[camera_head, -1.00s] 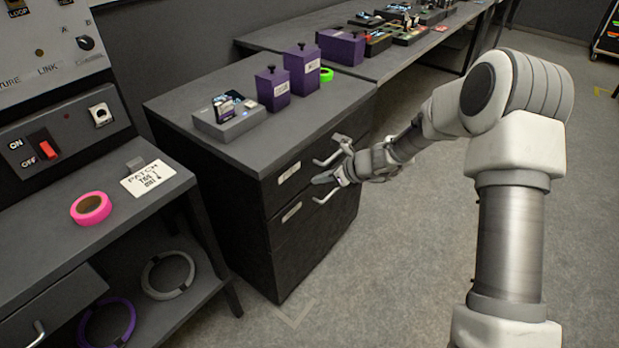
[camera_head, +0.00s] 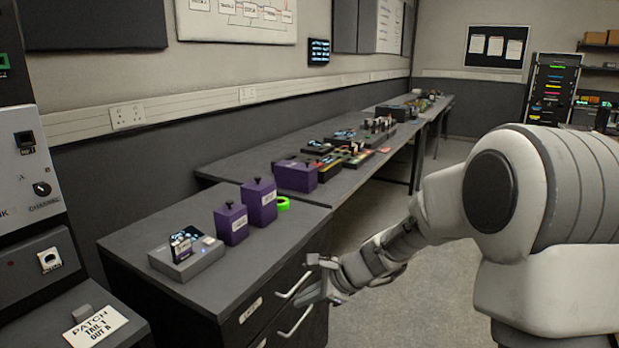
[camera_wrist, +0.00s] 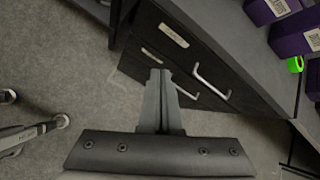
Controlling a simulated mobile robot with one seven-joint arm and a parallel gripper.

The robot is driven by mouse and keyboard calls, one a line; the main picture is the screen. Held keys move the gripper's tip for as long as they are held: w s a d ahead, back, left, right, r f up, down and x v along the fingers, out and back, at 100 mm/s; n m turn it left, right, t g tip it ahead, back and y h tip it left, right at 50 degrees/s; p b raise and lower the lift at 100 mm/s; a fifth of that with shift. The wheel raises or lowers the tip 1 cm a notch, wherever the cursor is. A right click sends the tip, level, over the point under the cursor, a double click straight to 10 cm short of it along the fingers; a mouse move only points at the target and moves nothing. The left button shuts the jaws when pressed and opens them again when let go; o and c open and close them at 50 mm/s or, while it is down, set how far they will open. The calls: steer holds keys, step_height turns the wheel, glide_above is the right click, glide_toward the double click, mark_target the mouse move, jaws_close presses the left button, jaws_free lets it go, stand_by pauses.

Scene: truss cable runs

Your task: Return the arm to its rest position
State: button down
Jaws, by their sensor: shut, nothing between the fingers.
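My gripper (camera_head: 318,280) is in front of the dark drawer cabinet (camera_head: 215,318), near its two metal handles, in the head view. My arm reaches in from the right with its elbow bent. In the wrist view my gripper (camera_wrist: 158,78) has its two fingers together with nothing between them. The upper drawer handle (camera_wrist: 211,83) shows just right of the fingers there. I cannot tell whether the gripper touches a handle. Both drawers look closed.
On the cabinet top stand a grey device (camera_head: 186,254), purple boxes (camera_head: 231,222) and a green tape roll (camera_head: 282,204). A long bench (camera_head: 345,172) with several modules runs back along the wall. A patch card (camera_head: 95,327) lies at lower left. The floor (camera_head: 385,315) by the cabinet is bare.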

steer(key=s+d+r+n+t+h, duration=0.1)
steer(key=s+d+r+n+h, duration=0.2)
steer(key=s+d+r+n, duration=0.45)
steer(key=s+d+r+n+h, duration=0.2)
steer(key=s+d+n, duration=0.15)
steer(key=s, duration=0.75)
steer(key=s+d+r+n+t+h, duration=0.1)
steer(key=s+d+r+n+h, duration=0.25)
steer(key=s+n, duration=0.45)
step_height(320, 180, up, 17)
steer(key=m+p, duration=0.1)
steer(key=p, duration=1.5)
steer(key=shift+d+r+y+p, duration=0.15)
steer(key=shift+d+y+p, duration=0.2)
steer(key=shift+y, duration=0.1)
